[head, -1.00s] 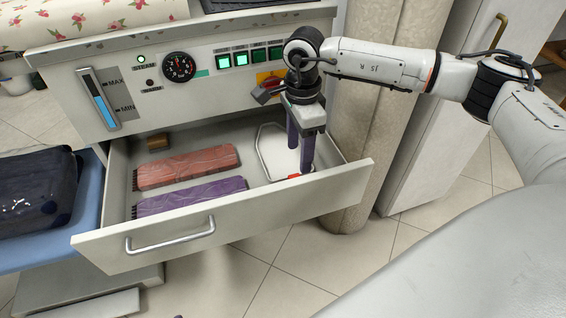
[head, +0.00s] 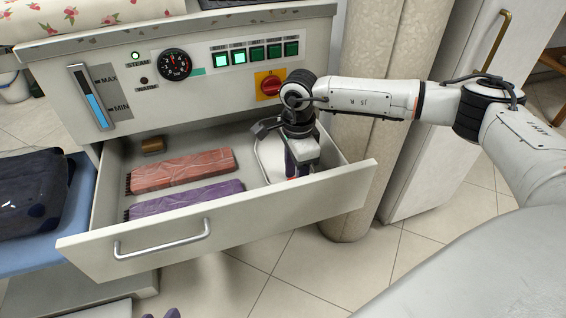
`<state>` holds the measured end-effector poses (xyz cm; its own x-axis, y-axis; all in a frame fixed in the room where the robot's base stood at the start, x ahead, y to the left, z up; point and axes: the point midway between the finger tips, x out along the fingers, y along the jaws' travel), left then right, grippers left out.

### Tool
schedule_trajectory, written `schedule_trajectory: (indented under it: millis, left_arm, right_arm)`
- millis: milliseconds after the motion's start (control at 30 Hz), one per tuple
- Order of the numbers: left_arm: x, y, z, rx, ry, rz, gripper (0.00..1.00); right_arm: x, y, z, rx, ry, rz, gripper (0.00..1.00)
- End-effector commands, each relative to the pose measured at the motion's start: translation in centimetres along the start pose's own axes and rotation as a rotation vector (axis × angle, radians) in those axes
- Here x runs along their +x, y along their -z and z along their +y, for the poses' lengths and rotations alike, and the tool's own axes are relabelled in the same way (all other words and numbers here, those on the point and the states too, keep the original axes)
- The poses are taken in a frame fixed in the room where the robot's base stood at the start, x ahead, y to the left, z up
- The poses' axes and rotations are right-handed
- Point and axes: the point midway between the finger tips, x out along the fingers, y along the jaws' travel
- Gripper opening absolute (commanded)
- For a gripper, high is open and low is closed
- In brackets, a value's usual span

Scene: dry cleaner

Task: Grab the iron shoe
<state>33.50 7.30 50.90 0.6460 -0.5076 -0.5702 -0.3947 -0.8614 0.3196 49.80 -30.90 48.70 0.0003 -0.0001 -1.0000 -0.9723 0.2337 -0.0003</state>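The iron shoe (head: 270,156) is a pale flat plate with a raised rim, lying at the right end of the open drawer (head: 205,231). My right gripper (head: 293,173) points down into the drawer over the right part of the shoe. Its wrist and body hide much of the shoe. One dark finger shows beside a small red spot; whether the fingers are closed on the shoe's edge is hidden. Only the purple fingertips of my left gripper (head: 161,314) show at the bottom edge, apart and with nothing visible between them.
The drawer front and control panel (head: 215,75) bound the space. A beige roll (head: 350,190) stands close on the right.

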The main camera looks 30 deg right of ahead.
Motion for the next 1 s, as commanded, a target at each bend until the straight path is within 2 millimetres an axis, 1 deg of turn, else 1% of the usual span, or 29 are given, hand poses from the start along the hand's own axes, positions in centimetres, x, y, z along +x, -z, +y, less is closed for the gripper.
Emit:
schedule_trajectory:
  millis: [33,200,467,667,867,1000]
  left_arm:
    - [0.0,0.0,0.0,0.000,0.000,-0.001,0.31]
    - [0.0,-0.1,0.0,0.001,0.000,-0.002,0.31]
    - [0.0,-0.1,0.0,0.002,0.000,-0.004,0.31]
    - [-0.3,0.1,-0.1,0.011,0.015,-0.022,0.31]
    - [-0.1,-1.2,-1.0,0.023,0.048,-0.081,0.31]
    - [-0.1,-1.9,-1.6,0.033,0.074,-0.119,0.31]
  right_arm:
    - [0.0,0.0,0.0,0.000,0.000,0.000,0.37]
    - [0.0,0.0,0.0,0.000,0.000,0.000,0.09]
    - [-0.1,-0.1,0.0,0.000,0.000,0.000,0.09]
    - [-1.2,-0.9,0.0,-0.001,0.000,-0.001,0.09]
    - [-4.2,-0.8,-0.1,0.001,0.001,0.000,0.09]
    - [-6.7,-0.8,-0.1,0.000,0.002,-0.001,0.09]
